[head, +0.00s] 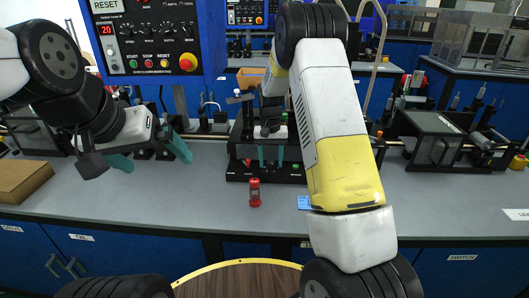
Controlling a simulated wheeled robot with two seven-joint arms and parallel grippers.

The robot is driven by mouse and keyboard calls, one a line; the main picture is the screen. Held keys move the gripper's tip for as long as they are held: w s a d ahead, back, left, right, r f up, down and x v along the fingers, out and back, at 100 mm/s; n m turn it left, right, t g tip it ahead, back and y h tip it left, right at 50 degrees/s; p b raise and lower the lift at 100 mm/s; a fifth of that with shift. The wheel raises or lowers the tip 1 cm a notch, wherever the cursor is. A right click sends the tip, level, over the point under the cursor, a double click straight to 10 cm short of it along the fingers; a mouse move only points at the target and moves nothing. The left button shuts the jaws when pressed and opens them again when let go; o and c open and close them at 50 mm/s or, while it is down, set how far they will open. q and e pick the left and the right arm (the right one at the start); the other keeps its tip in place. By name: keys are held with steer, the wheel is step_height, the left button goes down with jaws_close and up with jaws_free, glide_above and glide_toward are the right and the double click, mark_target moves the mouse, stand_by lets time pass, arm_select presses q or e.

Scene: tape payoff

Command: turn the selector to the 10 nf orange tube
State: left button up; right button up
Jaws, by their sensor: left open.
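A dark control panel (150,38) hangs at the upper left, with several small knobs (146,30) in a row. I cannot tell which part is the selector, and no "10 nf orange tube" marking is readable. My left gripper (150,158) is open and empty, its teal fingers apart above the bench, below the panel. My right gripper (271,155) points down at the black machine (236,160) in the middle of the bench. Its two teal fingers show apart, but whether something is between them is unclear. A small red tube-shaped object (255,192) stands upright in front of the machine.
The grey bench (150,205) is clear at its front left. A brown cardboard box (22,180) lies at the far left. A machine with a dark cover (433,122) stands at the right. A blue card (304,202) lies beside my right arm.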

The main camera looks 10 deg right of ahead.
mark_target(270, 162)
step_height(270, 162, up, 7)
steer(key=shift+a+f, duration=0.1)
steer(key=shift+r, duration=0.5)
